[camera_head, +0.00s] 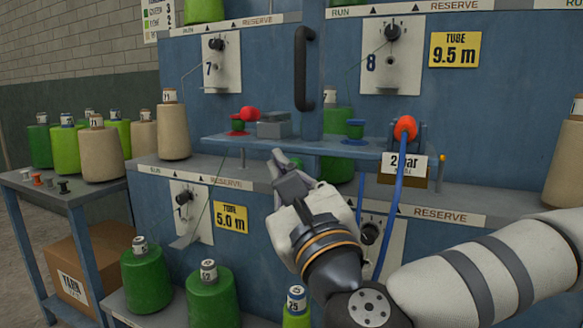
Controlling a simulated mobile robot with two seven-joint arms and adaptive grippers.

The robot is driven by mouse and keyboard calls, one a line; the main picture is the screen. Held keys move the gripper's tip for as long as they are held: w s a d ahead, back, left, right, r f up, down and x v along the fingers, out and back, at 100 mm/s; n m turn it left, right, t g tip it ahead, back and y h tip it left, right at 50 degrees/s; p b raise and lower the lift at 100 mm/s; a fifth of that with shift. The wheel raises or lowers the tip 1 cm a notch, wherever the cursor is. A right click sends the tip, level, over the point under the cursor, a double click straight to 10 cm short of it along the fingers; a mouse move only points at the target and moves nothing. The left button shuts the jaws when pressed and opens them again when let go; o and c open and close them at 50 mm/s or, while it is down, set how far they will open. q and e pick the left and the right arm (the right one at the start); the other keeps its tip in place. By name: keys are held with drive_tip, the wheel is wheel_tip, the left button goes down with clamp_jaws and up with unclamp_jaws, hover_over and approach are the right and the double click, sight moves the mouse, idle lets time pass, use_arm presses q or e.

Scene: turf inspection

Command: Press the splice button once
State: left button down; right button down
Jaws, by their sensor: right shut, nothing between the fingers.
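A small shelf (225,143) on the blue machine front carries a grey block-shaped device (273,126). A round green part (297,162) shows just below the shelf, right beside my fingertips and partly covered by them; it looks like a button, but no splice label is readable. My right gripper (277,156) reaches up from the lower right, shut and empty, its tips just below the shelf edge. I cannot tell whether it touches the green part. My left gripper is out of view.
On the shelf are a red knob (250,113), a red-based spool (237,126) and a blue-based spool (355,130). An orange knob (405,128) with a blue hose (397,205) stands right. Yarn cones (172,130) line the ledge and side table (66,197). A black handle (304,68) protrudes above.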

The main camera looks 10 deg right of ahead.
idle(0.3)
drive_tip(key=shift+w+d, duration=0.25)
drive_tip(key=shift+w, duration=0.1)
drive_tip(key=shift+w+d, duration=0.35)
drive_tip(key=shift+w, duration=0.1)
idle(0.7)
idle(0.4)
drive_tip(key=shift+s+a, duration=0.6)
drive_tip(key=shift+s, duration=0.2)
drive_tip(key=shift+s, duration=0.1)
drive_tip(key=s+a, duration=0.1)
drive_tip(key=s, duration=0.1)
drive_tip(key=s+a+p, duration=0.1)
drive_tip(key=s+a, duration=0.1)
drive_tip(key=shift+w, duration=0.1)
idle(0.3)
